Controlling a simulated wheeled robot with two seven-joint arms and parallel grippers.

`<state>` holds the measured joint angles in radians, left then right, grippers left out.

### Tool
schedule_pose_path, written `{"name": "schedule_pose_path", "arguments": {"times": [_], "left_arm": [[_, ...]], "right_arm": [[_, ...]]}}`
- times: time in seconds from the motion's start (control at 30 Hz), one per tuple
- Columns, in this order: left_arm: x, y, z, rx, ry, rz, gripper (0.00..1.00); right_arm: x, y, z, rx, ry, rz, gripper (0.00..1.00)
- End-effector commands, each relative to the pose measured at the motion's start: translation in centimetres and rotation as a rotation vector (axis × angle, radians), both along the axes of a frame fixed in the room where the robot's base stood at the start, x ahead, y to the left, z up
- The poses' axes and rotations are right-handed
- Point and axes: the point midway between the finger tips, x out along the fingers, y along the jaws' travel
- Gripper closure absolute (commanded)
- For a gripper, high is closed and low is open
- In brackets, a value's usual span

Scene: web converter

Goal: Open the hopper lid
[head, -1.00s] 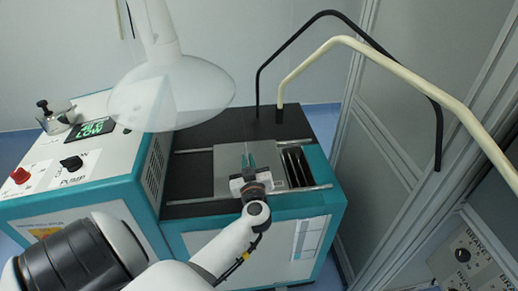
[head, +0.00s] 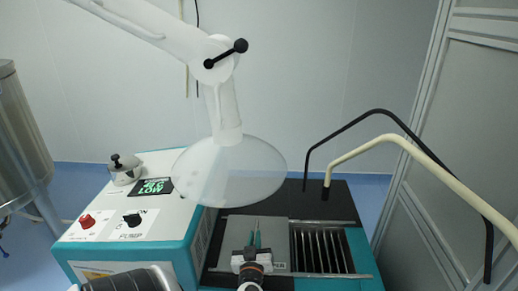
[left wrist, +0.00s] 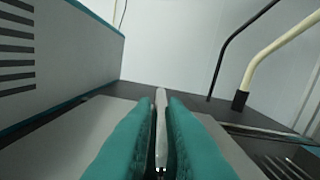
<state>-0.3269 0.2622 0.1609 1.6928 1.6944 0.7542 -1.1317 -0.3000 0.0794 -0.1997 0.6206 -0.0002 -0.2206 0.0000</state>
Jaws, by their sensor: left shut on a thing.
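The hopper lid (head: 231,227) is a flat grey plate lying on rails on top of the teal and black machine; in the left wrist view (left wrist: 62,132) it spreads under my fingers. To its right, the hopper opening (head: 322,251) shows several dark slats. My left gripper (head: 254,238) is over the lid, its teal fingers pointing away. In the left wrist view (left wrist: 161,125) the fingers are shut on a pale upright handle (left wrist: 161,103) on the lid. The handle's lower part is hidden between the fingers. My right gripper is not in view.
A clear round hood (head: 230,172) on a white arm hangs just above and left of the lid. A control box with a red button (head: 87,221) and a LOW display (head: 156,187) stands left. A black bent pipe (head: 400,122) and a cream one (head: 415,150) rise behind right.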

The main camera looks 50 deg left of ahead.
Motion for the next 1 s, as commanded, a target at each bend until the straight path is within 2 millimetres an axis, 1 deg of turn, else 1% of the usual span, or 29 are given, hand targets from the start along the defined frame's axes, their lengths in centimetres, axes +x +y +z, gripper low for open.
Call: {"name": "schedule_pose_path", "arguments": {"times": [0.17,0.2,0.27,0.3,0.57,0.67,0.77,1.0], "left_arm": [[-0.1,0.0,-0.2,-0.005,0.001,0.001,1.0],[-0.1,0.0,-0.2,-0.005,0.001,0.001,0.84],[-0.1,0.0,-0.2,-0.005,0.001,0.001,0.74],[-0.1,0.0,-0.2,-0.003,0.001,0.001,0.68],[0.0,-0.1,-0.1,-0.001,0.001,0.0,0.68],[-0.3,-0.4,-0.1,-0.003,0.001,-0.001,0.68],[-1.1,-1.3,-0.2,-0.005,0.003,0.0,0.68],[-4.4,-5.2,-0.3,-0.007,0.003,0.001,0.68]], "right_arm": [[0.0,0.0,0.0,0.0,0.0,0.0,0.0],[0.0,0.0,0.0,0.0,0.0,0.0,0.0],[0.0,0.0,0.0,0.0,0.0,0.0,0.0],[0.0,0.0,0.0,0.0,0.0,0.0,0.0],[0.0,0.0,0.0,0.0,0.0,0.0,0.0],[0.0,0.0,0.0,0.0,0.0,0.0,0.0],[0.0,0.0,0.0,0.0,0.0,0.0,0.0],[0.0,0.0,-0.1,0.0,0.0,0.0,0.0]]}}
